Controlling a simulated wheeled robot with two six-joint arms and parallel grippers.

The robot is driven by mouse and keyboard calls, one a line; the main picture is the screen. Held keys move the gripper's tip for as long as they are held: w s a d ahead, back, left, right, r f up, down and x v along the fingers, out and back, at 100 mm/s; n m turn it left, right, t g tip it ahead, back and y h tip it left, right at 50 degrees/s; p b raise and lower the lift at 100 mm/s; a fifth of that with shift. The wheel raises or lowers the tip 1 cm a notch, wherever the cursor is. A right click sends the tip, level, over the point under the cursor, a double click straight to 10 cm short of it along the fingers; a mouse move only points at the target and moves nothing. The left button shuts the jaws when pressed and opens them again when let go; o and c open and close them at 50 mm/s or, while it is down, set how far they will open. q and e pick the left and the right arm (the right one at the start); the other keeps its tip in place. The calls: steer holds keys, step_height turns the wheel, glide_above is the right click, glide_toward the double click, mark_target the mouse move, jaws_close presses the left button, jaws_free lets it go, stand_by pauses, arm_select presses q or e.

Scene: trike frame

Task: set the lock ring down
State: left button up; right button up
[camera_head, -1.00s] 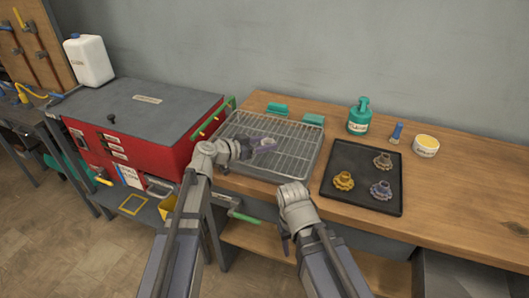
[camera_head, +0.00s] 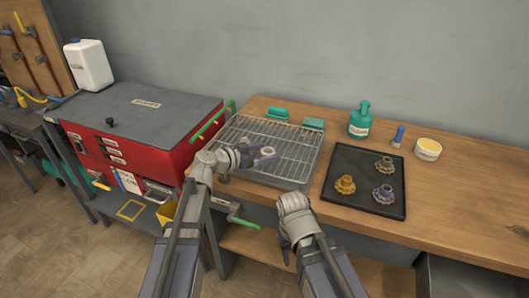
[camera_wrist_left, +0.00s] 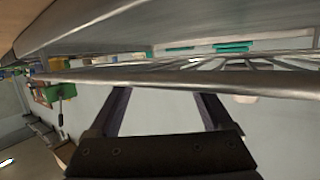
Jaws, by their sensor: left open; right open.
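The lock ring (camera_head: 267,151), a small pale ring, lies on the wire rack (camera_head: 292,165) on the wooden bench. My left gripper (camera_head: 267,158) is open, with its purple fingers just on the near side of the ring. In the left wrist view, the two dark fingers (camera_wrist_left: 162,100) stand apart with nothing gripped between them. A rack bar crosses in front of them, and I cannot make out the ring clearly there. My right gripper (camera_head: 285,250) is open and empty in front of the bench edge, its fingers partly hidden by its wrist.
A black tray (camera_head: 340,198) with three gear-like parts lies right of the rack. Behind are a teal bottle (camera_head: 360,119), a blue tube (camera_head: 398,136) and a round tin (camera_head: 428,149). A red cabinet (camera_head: 130,155) stands left. The bench's right side is clear.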

arm_select(q)
steer(key=shift+r, duration=0.25)
steer(key=p+v, duration=0.3)
steer(key=v, duration=0.7)
steer(key=shift+s+a, duration=0.2)
steer(key=shift+o, duration=0.3)
steer(key=shift+s+a+r+p, duration=0.2)
steer(key=shift+s+a+p, duration=0.25)
steer(key=shift+a, duration=0.1)
